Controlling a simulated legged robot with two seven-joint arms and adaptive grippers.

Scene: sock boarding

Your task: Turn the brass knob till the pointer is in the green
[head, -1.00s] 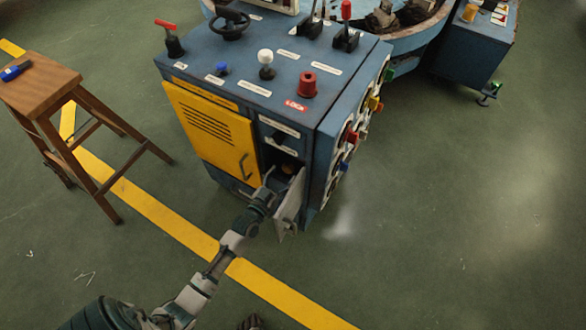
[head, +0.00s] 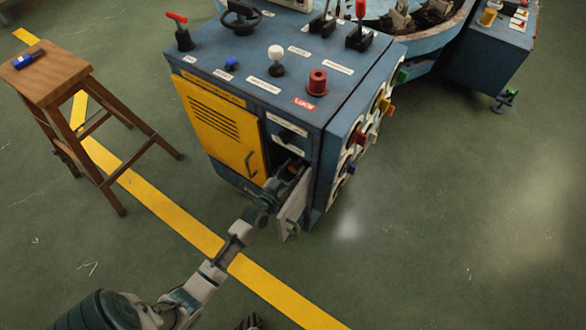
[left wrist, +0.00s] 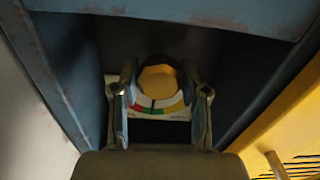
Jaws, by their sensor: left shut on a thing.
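The brass knob (left wrist: 158,79) sits inside a small open compartment low on the blue machine. My left gripper (head: 279,187) reaches into this compartment. In the left wrist view the left gripper (left wrist: 158,100) has one finger on each side of the knob and is shut on it. Below the knob is a dial plate (left wrist: 174,112) with red, yellow and green bands. A dark tip at the head view's bottom edge may be my right gripper (head: 250,323).
The grey compartment door (head: 293,211) hangs open beside my left arm. A yellow door (head: 217,127) is to the left. The machine top (head: 262,52) carries levers and knobs. A wooden stool (head: 50,75) stands at left. The floor at right is clear.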

